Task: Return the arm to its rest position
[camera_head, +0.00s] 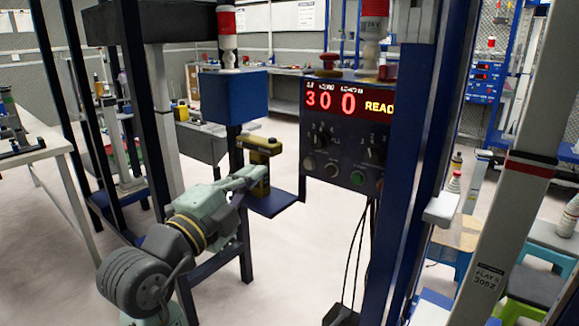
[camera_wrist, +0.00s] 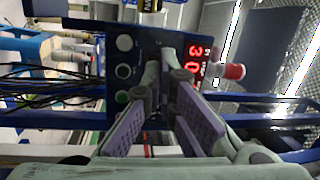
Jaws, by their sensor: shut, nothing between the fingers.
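My arm reaches up from the lower left of the head view, and my gripper (camera_head: 247,178) is in front of a small blue shelf. My gripper (camera_wrist: 166,68) also shows in the wrist view, its fingers with purple pads converging toward the control panel. It is shut and empty. In the wrist view the panel (camera_wrist: 121,60) appears turned sideways behind the fingers. Whether the fingers touch anything is unclear.
A yellow and black device (camera_head: 261,150) stands on the blue shelf (camera_head: 272,204), close to my gripper. Blue and black frame posts stand around the panel. A blue box (camera_head: 234,97) is above the shelf. A white table (camera_head: 40,155) is at the left. Pale floor (camera_head: 285,265) lies open below.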

